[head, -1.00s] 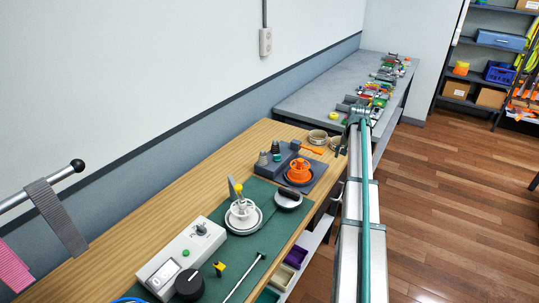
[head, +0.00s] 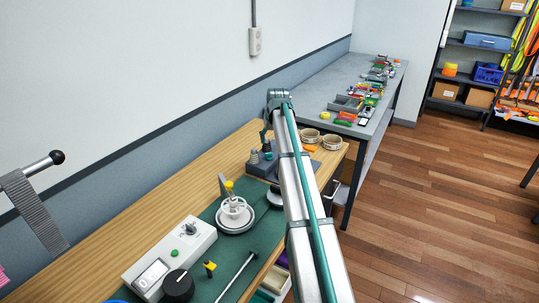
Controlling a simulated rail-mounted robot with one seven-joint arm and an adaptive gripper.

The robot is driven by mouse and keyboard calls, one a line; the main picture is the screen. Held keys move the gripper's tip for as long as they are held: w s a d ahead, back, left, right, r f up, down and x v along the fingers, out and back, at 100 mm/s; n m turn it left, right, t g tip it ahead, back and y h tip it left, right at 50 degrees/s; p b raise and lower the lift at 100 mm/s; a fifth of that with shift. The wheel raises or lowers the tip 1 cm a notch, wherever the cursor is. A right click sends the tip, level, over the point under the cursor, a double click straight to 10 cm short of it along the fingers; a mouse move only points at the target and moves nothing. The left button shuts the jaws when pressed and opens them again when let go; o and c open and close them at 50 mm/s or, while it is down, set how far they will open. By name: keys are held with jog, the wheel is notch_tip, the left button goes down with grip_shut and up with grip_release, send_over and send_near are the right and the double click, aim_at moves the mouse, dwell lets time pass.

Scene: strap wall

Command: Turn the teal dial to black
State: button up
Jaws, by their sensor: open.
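I cannot make out a teal dial in the head view. A pale control box (head: 170,256) on the green mat carries a small grey knob (head: 190,229), a green button (head: 175,253) and a white panel. A larger black round knob (head: 178,285) is at its near end. My gripper (head: 265,139) shows small and dark at the far end of my arm, over the far part of the wooden bench and apart from the control box. Its fingers are hard to see, but it appears open and empty. My arm hides part of the bench's right side.
On the green mat (head: 203,277) are a white spool-like part (head: 235,212), a yellow-and-black piece (head: 210,268) and a thin rod (head: 237,275). A rail with a grey strap (head: 35,215) is at the left wall. A grey table (head: 335,88) with many small parts stands beyond.

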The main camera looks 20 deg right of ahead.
aim_at(269, 154)
jog(key=p+x, duration=0.2)
jog(key=x, duration=0.8)
jog(key=shift+f+p, duration=0.15)
jog(key=shift+p, duration=0.15)
grip_shut()
